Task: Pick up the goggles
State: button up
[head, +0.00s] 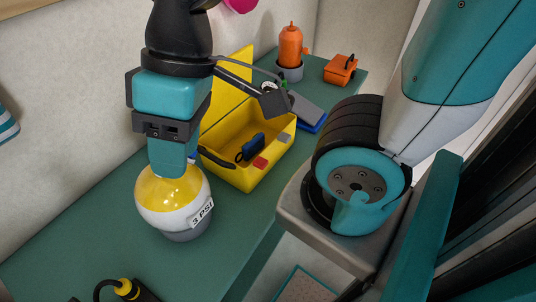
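I cannot make out the goggles for certain in the head view. My gripper (172,165) hangs fingers-down at the left, in front of a round yellow-and-white object (160,215) labelled "3 PSI". Its teal finger end overlaps the top of that object in the picture. I cannot tell whether they touch. Only one finger side shows, so its opening is hidden. A black-and-yellow item (127,289) with a dark curved cord is cut off by the bottom edge. I cannot tell what it is.
An open yellow toolbox (235,176) with a blue item (249,148) stands on the green table (75,235). Behind it are an orange bottle (290,46) and a small orange box (341,70). A wall runs behind.

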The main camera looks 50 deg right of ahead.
aim_at(250, 149)
jog(key=z, duration=0.9)
jog(key=i, duration=0.45)
jog(key=u, duration=1.35)
jog(key=k, duration=0.85)
jog(key=z, duration=0.85)
jog(key=i, duration=0.45)
